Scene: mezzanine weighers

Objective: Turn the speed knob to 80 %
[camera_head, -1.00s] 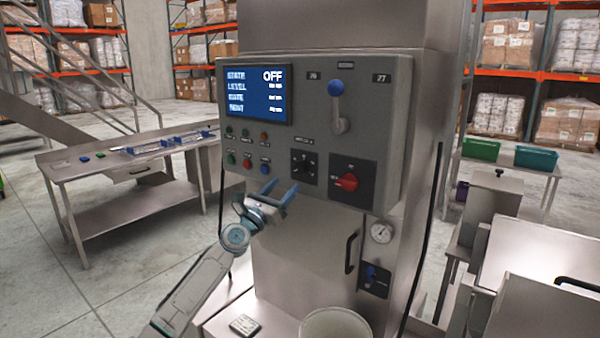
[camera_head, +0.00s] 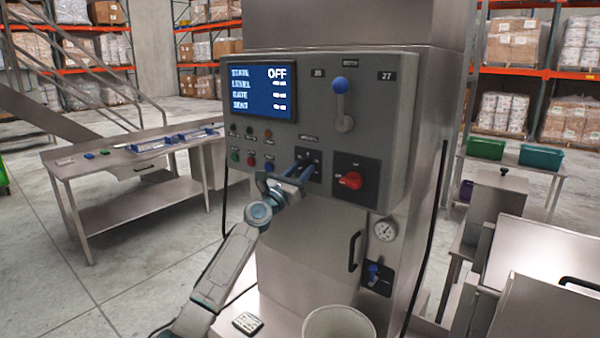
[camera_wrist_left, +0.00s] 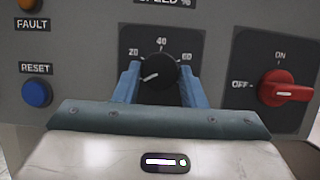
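The speed knob (camera_wrist_left: 157,71) is round and black on a dark plate, under a "SPEED %" label. Marks 20, 40 and 60 show around it; the lower part of its dial is hidden. Its white pointer line points to the lower left. In the head view the knob is mostly hidden by my left gripper (camera_head: 305,164). In the left wrist view the blue fingers of my left gripper (camera_wrist_left: 159,78) stand one on each side of the knob, open, with the knob between their tips. I cannot tell whether they touch it. My right gripper is not in view.
A red rotary switch (camera_wrist_left: 288,92) sits right of the knob, pointing at OFF. A blue RESET button (camera_wrist_left: 36,93) is to its left. The display (camera_head: 260,91) reads OFF. A blue-topped lever (camera_head: 340,100) is above. A white bucket (camera_head: 338,322) stands below.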

